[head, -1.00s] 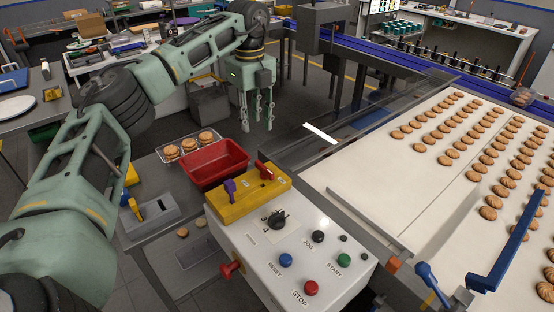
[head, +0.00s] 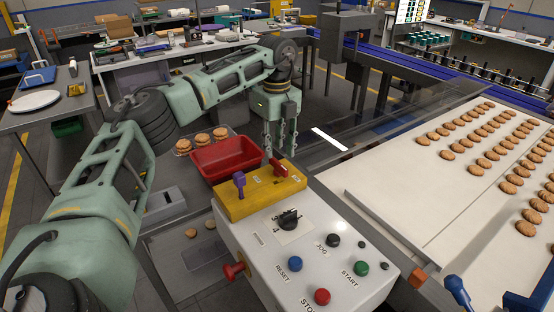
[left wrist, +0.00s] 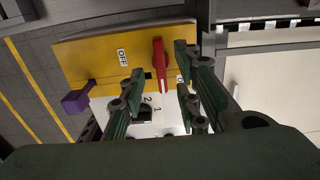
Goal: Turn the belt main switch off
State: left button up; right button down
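The yellow switch box (head: 250,203) sits on the back end of the white control panel (head: 262,232). Its red switch handle (head: 279,168) stands at the box's right side, and a purple piece (head: 239,183) at the left. In the left wrist view the red handle (left wrist: 159,65) lies to the right of the OFF label (left wrist: 122,58); another label beside it is partly hidden. My left gripper (head: 280,150) is open and empty, pointing down just above and behind the handle. In the wrist view the handle shows between its spread fingers (left wrist: 160,75), with no clear contact. My right gripper is out of view.
A red bin (head: 225,160) and a clear tray of biscuits (head: 183,146) stand behind the box. The panel carries a black knob (head: 288,219), a red STOP button (head: 322,296) and other buttons. A white belt (head: 430,215) with many biscuits lies to the right.

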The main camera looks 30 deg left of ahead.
aim_at(277, 161)
pick_arm(q)
jog(key=shift+f+p, duration=0.4)
jog(key=shift+f, duration=2)
jog(key=shift+c, duration=0.2)
grip_shut()
